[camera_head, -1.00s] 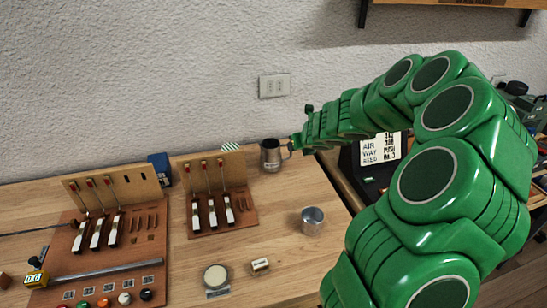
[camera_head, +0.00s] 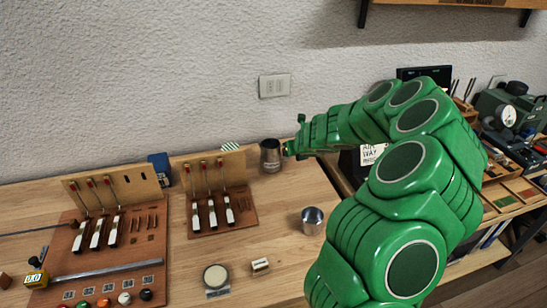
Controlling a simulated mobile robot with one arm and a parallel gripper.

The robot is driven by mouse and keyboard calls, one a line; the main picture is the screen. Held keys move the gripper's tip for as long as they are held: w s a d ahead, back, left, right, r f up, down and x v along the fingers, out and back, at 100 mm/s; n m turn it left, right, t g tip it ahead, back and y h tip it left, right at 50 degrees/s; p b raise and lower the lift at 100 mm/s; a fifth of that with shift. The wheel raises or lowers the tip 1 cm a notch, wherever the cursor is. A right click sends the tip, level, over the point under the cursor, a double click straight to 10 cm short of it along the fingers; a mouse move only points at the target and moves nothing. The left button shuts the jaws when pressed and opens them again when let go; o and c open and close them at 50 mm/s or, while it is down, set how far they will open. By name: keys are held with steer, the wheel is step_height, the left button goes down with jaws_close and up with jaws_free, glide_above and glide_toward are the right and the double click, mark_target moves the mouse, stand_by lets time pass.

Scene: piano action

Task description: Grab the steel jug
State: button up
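The steel jug (camera_head: 269,156) stands upright at the back of the wooden bench, near the wall. My gripper (camera_head: 289,148) is at the end of my green arm, right beside the jug's right side, where the handle is. The fingers are very small in this view and partly hidden by my arm. I cannot tell whether they touch the jug or whether they are open or shut.
A metal cup (camera_head: 312,220) stands nearer the bench's right edge. Left of the jug is a board with upright wooden back (camera_head: 220,172) and a blue box (camera_head: 160,167). A round pale dial (camera_head: 216,277) and small block (camera_head: 260,265) lie in front.

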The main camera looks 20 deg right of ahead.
jaws_close()
stand_by(0.4)
steer(key=shift+r, duration=0.15)
stand_by(0.5)
step_height(320, 180, up, 7)
stand_by(1.5)
steer(key=shift+r, duration=0.15)
step_height(320, 180, up, 10)
stand_by(1.3)
